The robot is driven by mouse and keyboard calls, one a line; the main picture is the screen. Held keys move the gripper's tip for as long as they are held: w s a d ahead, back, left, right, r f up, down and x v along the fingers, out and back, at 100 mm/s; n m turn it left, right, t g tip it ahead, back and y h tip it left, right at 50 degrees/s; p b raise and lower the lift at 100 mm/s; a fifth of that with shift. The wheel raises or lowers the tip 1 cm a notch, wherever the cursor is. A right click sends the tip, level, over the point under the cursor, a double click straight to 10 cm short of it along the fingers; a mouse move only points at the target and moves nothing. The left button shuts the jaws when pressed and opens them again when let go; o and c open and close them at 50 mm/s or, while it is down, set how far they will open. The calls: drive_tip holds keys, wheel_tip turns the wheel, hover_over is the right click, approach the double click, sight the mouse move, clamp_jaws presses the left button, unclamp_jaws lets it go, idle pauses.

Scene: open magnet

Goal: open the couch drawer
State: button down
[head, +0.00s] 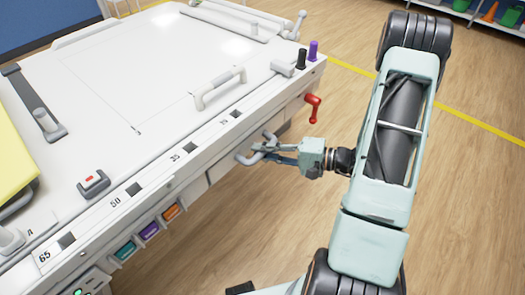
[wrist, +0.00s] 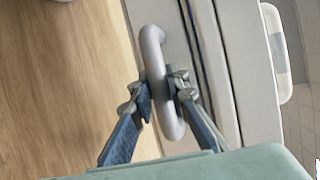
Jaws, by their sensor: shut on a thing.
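A grey loop-shaped handle (head: 246,158) sticks out from the side of the long white couch unit (head: 95,75), below its top edge. It also shows in the wrist view (wrist: 152,42). My gripper (head: 259,151) reaches it from the right, and its fingers are closed around the handle's bar. In the wrist view, one fingertip of my gripper (wrist: 158,90) sits on each side of the bar. A white drawer front (head: 222,166) shows beside the handle. I cannot tell how far the drawer stands out, if at all.
A red crank-like lever (head: 313,106) hangs from the side, right of the handle. Coloured sockets (head: 149,231) line the lower side. Wooden floor (head: 205,235) is clear in front.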

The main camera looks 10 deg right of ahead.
drive_tip(key=s+d+b, duration=0.2)
drive_tip(key=s+d, duration=0.5)
drive_tip(key=s, duration=0.2)
drive_tip(key=s+d+b, duration=0.2)
drive_tip(key=s+d, duration=0.5)
drive_tip(key=s, duration=0.3)
drive_tip(key=shift+s+b, duration=0.25)
drive_tip(key=shift+b, duration=0.15)
drive_tip(key=shift+d, duration=0.1)
drive_tip(key=c, duration=1.8)
unclamp_jaws()
drive_tip(key=shift+c, duration=0.2)
drive_tip(key=v, duration=1.2)
drive_tip(key=shift+r, duration=0.1)
